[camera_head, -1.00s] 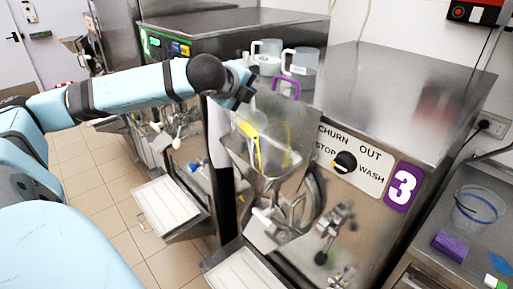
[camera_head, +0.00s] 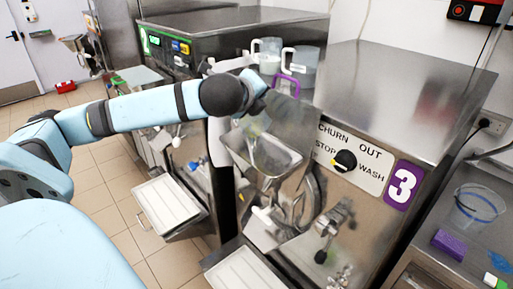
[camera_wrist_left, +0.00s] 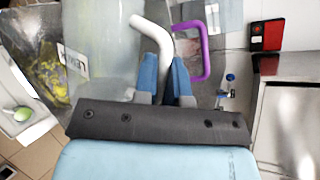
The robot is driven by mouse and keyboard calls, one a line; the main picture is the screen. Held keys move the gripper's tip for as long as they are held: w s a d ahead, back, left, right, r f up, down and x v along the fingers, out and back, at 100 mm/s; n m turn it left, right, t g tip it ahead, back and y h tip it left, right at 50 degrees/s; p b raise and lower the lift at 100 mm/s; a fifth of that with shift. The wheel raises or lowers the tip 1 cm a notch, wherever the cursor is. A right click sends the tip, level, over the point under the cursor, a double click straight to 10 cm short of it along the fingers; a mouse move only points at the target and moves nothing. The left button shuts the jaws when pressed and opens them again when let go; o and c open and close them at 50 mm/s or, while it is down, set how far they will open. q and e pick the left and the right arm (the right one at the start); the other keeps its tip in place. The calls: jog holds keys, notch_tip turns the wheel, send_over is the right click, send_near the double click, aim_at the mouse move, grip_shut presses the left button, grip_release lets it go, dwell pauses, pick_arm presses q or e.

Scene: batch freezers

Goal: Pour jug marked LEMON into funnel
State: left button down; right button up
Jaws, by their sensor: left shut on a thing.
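My left gripper (camera_wrist_left: 165,80) is shut on the white handle of a clear jug (camera_wrist_left: 105,35). The funnel (camera_head: 288,166) is a steel hopper on the front of machine 3. My right gripper is not in view.
Two more clear jugs (camera_head: 301,66) stand on top behind the funnel. A purple handle (camera_head: 287,78) stands at the raised plate behind it. A control panel (camera_head: 365,168) is to the right. A bench at far right holds a purple sponge (camera_head: 449,244) and a clear container (camera_head: 478,207).

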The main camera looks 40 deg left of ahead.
pick_arm(q)
jog(key=a, duration=0.1)
jog(key=a+n+h, duration=0.1)
jog(key=a+n+g, duration=0.1)
jog(key=shift+w+a+f+h, duration=0.25)
jog(key=shift+w+a+h, duration=0.05)
jog(key=shift+w+a, duration=0.1)
jog(key=shift+s+a, duration=0.1)
jog(key=shift+a, duration=0.1)
jog(key=shift+w+a+f+n+g+h+b, duration=0.3)
jog(key=shift+a+f+h+b, duration=0.1)
jog(key=shift+b, duration=0.05)
jog(key=a+f+n+h+b, duration=0.1)
jog(key=a+b, duration=0.1)
jog(key=b, duration=0.3)
jog(key=shift+w+f, duration=0.1)
jog(key=w+a+f+n+g+h+p, duration=0.1)
jog(key=w+a+n+h+p, duration=0.1)
jog(key=a+n+h, duration=0.2)
jog(key=w+a+f+n+g+h+p, duration=0.1)
jog(key=a+n+h+p, duration=0.2)
jog(key=a+h, duration=0.4)
jog(key=a, duration=0.2)
jog(key=shift+w+a+f+n+h, duration=0.3)
jog(key=shift+w+n+h, duration=0.1)
